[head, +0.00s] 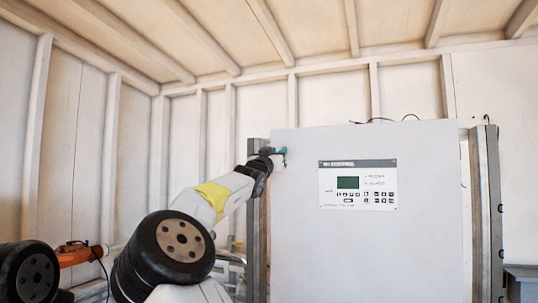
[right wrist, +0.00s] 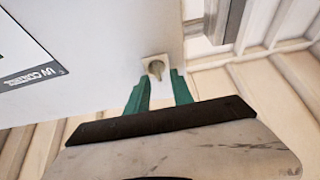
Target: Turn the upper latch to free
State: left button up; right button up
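The upper latch (right wrist: 155,69) is a small grey rounded knob on a pale square plate, near the edge of the white cabinet door in the right wrist view. My right gripper (right wrist: 160,82) has its two green fingers spread apart, with the tips close to the latch plate and the knob between or just beyond them. I cannot tell whether they touch it. In the head view my right gripper (head: 279,152) is at the upper left corner of the white cabinet (head: 400,250) and hides the latch there. My left gripper is not in view.
A control panel (head: 357,184) with a green screen is on the cabinet front. Grey metal posts (head: 484,215) flank the cabinet on both sides. An orange object (head: 76,254) is at the lower left. Thin cables lie on the cabinet top.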

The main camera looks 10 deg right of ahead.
jog(key=shift+d, duration=0.1)
grip_shut()
jog(key=shift+m, duration=0.6)
jog(key=m+g+h, duration=0.1)
jog(key=m+g, duration=0.2)
jog(key=m, duration=0.4)
jog(key=m+g, duration=0.3)
jog(key=m, duration=0.4)
jog(key=m+g+h, duration=0.1)
jog(key=m+g, duration=0.1)
jog(key=m, duration=0.5)
jog(key=shift+s+d+f+g+h, duration=0.1)
jog(key=shift+d+f+g+h, duration=0.1)
jog(key=shift+g+h, duration=0.15)
